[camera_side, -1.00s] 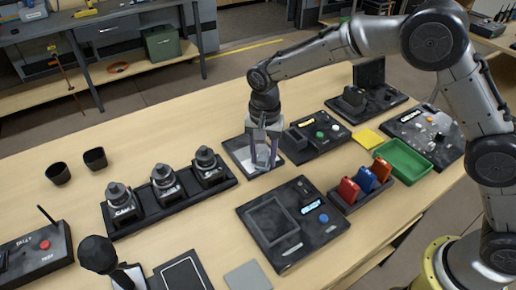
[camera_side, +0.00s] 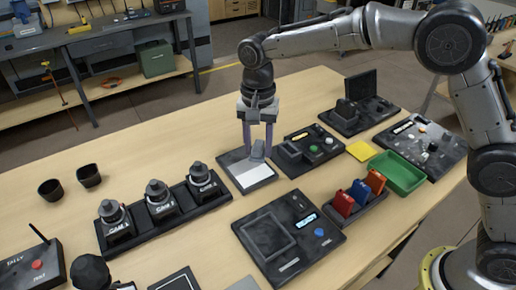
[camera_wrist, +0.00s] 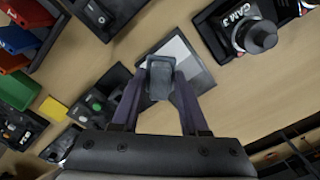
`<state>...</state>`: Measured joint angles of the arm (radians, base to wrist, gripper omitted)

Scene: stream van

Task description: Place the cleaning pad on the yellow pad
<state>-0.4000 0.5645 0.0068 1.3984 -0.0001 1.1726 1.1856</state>
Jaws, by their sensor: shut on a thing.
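The grey cleaning pad (camera_side: 258,151) is a small block held between the two purple fingers of my gripper (camera_side: 257,146), which is shut on it. It hangs over a dark-framed white board (camera_side: 247,176); the gap beneath it is hard to judge. In the wrist view the cleaning pad (camera_wrist: 160,78) covers part of the board (camera_wrist: 186,52). The yellow pad (camera_side: 360,150) is a flat square lying bare on the table, to the right of my gripper. It also shows at the left in the wrist view (camera_wrist: 53,108).
A black button panel (camera_side: 313,148) stands between the board and the yellow pad. A green tray (camera_side: 399,173) and a rack with red, blue and orange blocks (camera_side: 357,203) lie near the yellow pad. The camera row (camera_side: 163,213) is left of the board.

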